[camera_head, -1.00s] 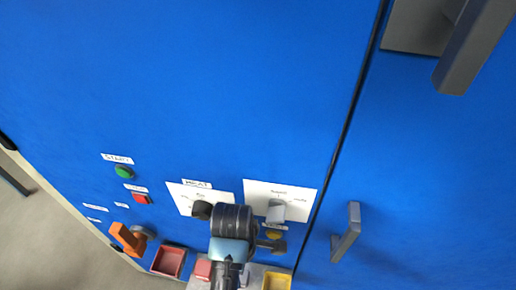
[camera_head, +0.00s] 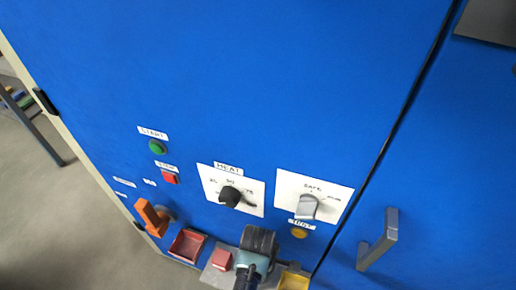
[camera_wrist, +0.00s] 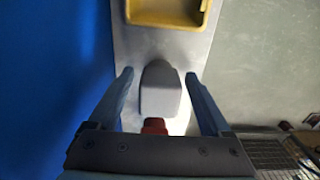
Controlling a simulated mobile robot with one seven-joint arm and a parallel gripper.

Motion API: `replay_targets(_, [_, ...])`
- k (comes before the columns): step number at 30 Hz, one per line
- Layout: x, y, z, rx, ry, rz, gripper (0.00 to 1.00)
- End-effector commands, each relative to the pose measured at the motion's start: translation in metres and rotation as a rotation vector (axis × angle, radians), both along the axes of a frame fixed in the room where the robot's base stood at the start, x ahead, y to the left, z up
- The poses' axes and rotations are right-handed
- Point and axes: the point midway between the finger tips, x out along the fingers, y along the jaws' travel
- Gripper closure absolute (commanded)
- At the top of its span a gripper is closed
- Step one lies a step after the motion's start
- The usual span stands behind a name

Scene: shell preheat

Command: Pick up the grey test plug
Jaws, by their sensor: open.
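The grey test plug (camera_wrist: 160,88) is a rounded grey block on a pale metal shelf (camera_wrist: 128,55) in the wrist view. A small red part (camera_wrist: 154,126) shows at its near end. My gripper (camera_wrist: 158,78) is open, with one blue finger on each side of the plug. Gaps show between the fingers and the plug, so it does not look gripped. In the head view my arm hides the plug and my fingertips on the shelf (camera_head: 212,277).
A yellow tray (camera_head: 293,283) and a red tray (camera_head: 187,246) flank the shelf. A red block (camera_head: 221,259) sits left of my arm. On the blue cabinet are a black heat knob (camera_head: 230,196), a grey switch (camera_head: 307,207), an orange handle (camera_head: 150,215) and a grey door handle (camera_head: 378,240).

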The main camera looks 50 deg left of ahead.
Motion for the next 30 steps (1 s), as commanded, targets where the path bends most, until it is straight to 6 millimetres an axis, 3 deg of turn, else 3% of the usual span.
replay_targets(7, [0.0002, 0.0, -0.0013, 0.0, 0.0, 0.0, 0.19])
replay_targets(18, [0.0001, -0.0001, -0.0012, 0.0, 0.0, 0.0, 0.86])
replay_targets(21, [0.0001, -0.0001, -0.0012, 0.0, 0.0, 0.0, 1.0])
replay_targets(30, [0.0005, 0.0002, 0.0025, 0.001, -0.002, 0.0, 1.0])
